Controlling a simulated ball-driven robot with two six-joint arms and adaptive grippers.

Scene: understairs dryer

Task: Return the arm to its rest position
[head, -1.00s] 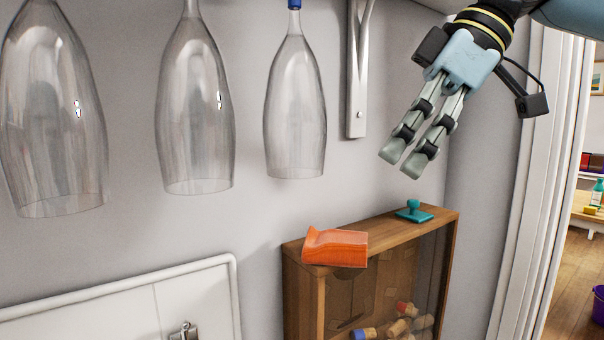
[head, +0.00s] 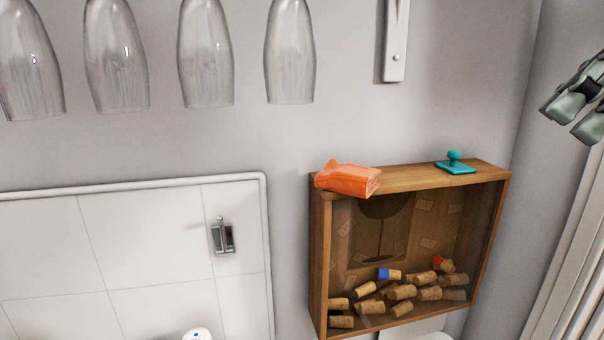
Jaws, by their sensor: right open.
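My right gripper (head: 574,117) is at the right edge of the head view, partly cut off by the frame. Its fingers point down and to the left, and it is open with nothing visible between them. It hangs in front of the wall and pale trim, apart from the wooden cork box (head: 318,262) to its lower left. My left gripper is not in view.
Several corks (head: 401,292) lie inside. Several glasses (head: 290,55) hang at the upper left beside a metal bracket (head: 396,45). A white framed panel (head: 130,240) is lower left.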

